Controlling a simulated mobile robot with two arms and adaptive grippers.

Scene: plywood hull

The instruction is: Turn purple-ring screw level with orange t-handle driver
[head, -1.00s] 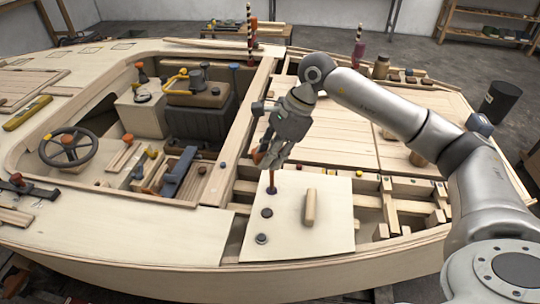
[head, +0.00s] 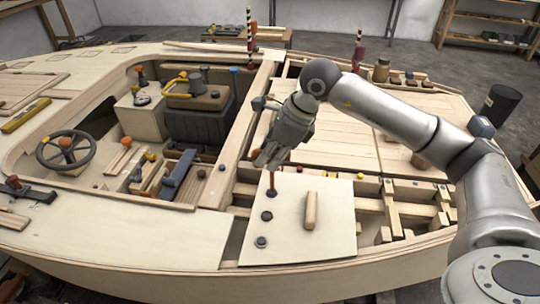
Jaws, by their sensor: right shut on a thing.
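My right gripper (head: 267,160) is shut on the orange t-handle driver, whose handle is mostly hidden by the fingers. The driver's reddish-orange shaft (head: 272,179) points down, close to upright. Its tip meets the purple-ring screw (head: 271,192) on the pale hatch panel (head: 285,235). The screw is small here, and I cannot tell how high its head stands. Two more dark screws, one at mid-panel (head: 267,215) and one nearer the front (head: 261,241), sit along the panel's left side. My left gripper is not in view.
A wooden grip block (head: 310,210) stands on the panel, right of the screws. Open framing (head: 400,205) lies to the right. The cockpit holds a steering wheel (head: 66,148) and a dark engine box (head: 198,115). Bare deck (head: 140,232) is at the front left.

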